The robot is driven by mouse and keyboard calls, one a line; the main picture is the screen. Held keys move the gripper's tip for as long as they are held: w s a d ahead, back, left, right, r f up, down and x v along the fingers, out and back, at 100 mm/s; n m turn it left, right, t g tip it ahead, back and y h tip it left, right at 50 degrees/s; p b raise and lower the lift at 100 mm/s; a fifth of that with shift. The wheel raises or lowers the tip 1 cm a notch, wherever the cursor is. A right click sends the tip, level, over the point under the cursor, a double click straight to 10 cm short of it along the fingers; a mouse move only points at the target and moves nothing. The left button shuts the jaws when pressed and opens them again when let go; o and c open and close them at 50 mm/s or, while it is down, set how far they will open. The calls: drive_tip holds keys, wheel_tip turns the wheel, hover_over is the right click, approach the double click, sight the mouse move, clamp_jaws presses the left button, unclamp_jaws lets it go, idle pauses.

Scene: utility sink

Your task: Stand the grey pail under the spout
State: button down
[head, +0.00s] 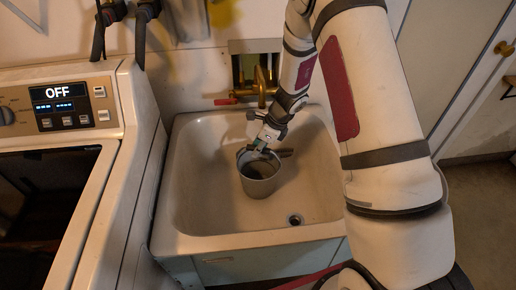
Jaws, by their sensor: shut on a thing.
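The grey pail (260,183) is upright inside the white sink basin, left of the drain. My gripper (260,150) reaches down from the upper right and is shut on the pail at its far rim. The brass spout (262,86) is on the wall behind the sink, beyond the pail in the picture; my wrist partly hides it. I cannot tell whether the pail's base touches the basin floor.
The sink (190,190) has free room left of the pail. Its drain (295,220) is near the front right. A red handle (225,101) sticks out left of the spout. A washing machine (135,170) stands close on the left, and a door (440,60) is at the right.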

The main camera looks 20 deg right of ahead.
drive_tip(key=shift+f, duration=0.15)
drive_tip(key=c, duration=1.5)
unclamp_jaws()
